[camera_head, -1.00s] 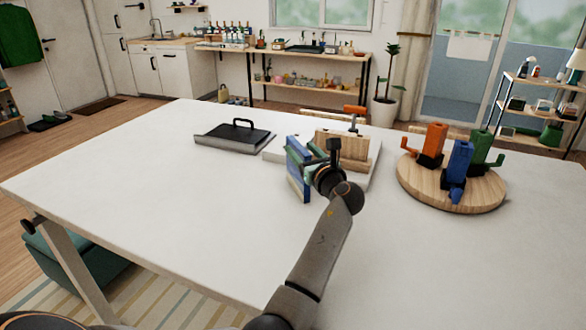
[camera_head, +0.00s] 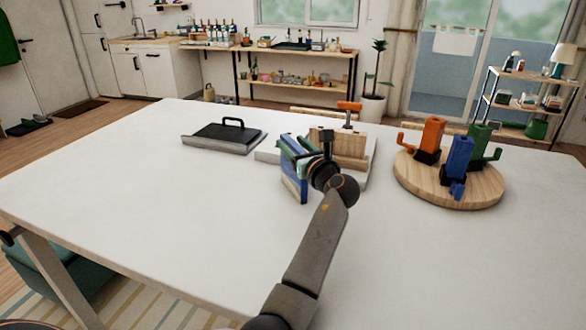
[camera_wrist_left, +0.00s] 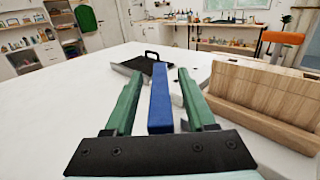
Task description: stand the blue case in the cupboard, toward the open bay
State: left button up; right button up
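The blue case (camera_head: 293,184) stands upright on its narrow side on the white table, with a pale edge showing in the head view. In the left wrist view the case (camera_wrist_left: 160,98) shows edge-on between the green fingers of my left gripper (camera_wrist_left: 160,90). Light gaps show on both sides of the case, so the fingers look open around it, not closed on it. In the head view the left gripper (camera_head: 297,150) partly hides the case's top and right side. My right gripper is not in view. I cannot make out which thing is the cupboard.
A wooden block (camera_wrist_left: 265,100) stands on a pale board right of the case, with an orange-handled clamp (camera_head: 348,106) behind. A dark tray with a handle (camera_head: 226,138) lies back left. A round wooden board (camera_head: 450,190) holds orange, blue and green objects. The table's left and front are clear.

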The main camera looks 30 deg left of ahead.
pick_arm(q)
grip_shut()
dwell(1.2)
